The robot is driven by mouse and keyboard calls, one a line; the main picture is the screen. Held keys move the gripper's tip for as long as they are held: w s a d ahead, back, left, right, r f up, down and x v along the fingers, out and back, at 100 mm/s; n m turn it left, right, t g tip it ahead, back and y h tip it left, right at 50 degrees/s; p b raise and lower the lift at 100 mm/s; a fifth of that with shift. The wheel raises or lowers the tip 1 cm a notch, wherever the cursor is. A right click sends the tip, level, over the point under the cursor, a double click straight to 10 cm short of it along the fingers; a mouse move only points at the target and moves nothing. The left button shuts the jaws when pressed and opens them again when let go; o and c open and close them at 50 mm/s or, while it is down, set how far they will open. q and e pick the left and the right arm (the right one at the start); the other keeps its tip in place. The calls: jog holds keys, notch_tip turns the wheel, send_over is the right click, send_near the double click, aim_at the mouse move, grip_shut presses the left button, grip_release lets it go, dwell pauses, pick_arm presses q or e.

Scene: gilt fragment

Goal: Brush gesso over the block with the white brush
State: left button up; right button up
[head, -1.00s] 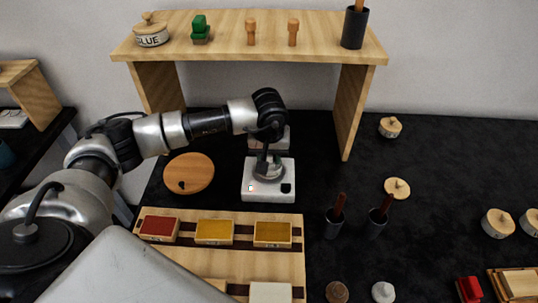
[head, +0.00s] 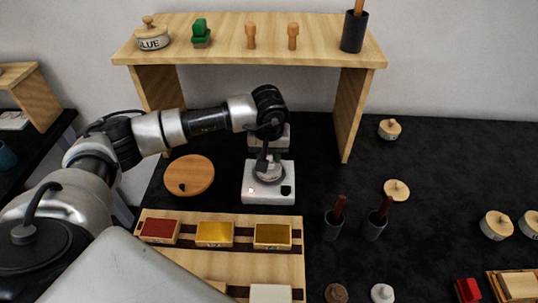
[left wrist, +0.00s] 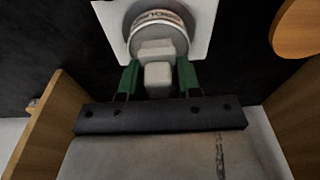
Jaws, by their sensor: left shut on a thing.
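My left gripper (head: 264,165) points down over a round pot on a white warmer-like base (head: 256,193). In the left wrist view its green-padded fingers (left wrist: 158,80) are shut on a pale grey piece (left wrist: 157,74) at the near side of the round pot (left wrist: 158,28). Whether this piece is part of the pot is unclear. A pale block (head: 270,293) lies at the front of the wooden board (head: 255,260), cut off by the picture's bottom edge. No white brush can be made out. My right gripper is out of view.
A wooden shelf (head: 230,45) spans the back, its right leg beside the warmer. A round wooden disc (head: 190,174) lies left of the warmer. Dark cups (head: 333,225) (head: 374,226) with red-brown handles stand to its right. Red (head: 159,229) and yellow (head: 214,233) pans sit on the board.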

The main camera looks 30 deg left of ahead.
pick_arm(q)
jog(key=shift+r+p, duration=1.1)
jog(key=shift+r, duration=1.65)
